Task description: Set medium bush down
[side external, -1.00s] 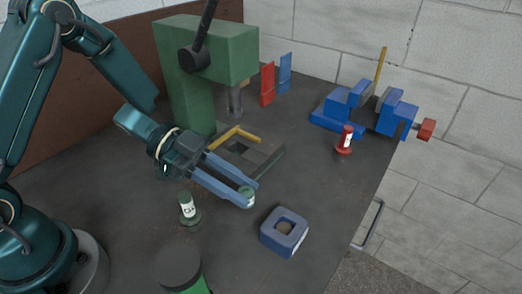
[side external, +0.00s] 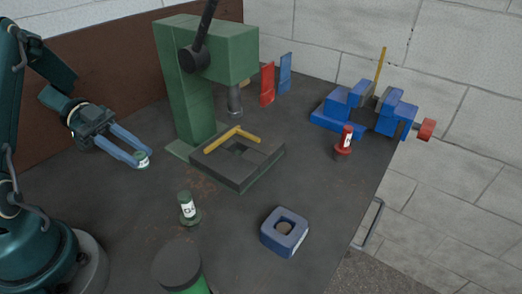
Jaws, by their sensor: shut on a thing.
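My gripper (side external: 134,156) is at the left of the bench, left of the green press. Its two blue fingers are shut on a small green bush (side external: 142,160) with a pale label, which I take to be the medium bush. The fingers hide part of it, and I cannot read its label. I cannot tell whether its lower end touches the bench or hangs just above it.
A green flanged bush (side external: 188,212) stands front centre, and a red one (side external: 343,147) near the blue vise (side external: 364,106). The green press (side external: 186,95) has a grey base block (side external: 238,168). A blue block (side external: 284,233) with a hole and a dark-lidded jar (side external: 178,262) are in front.

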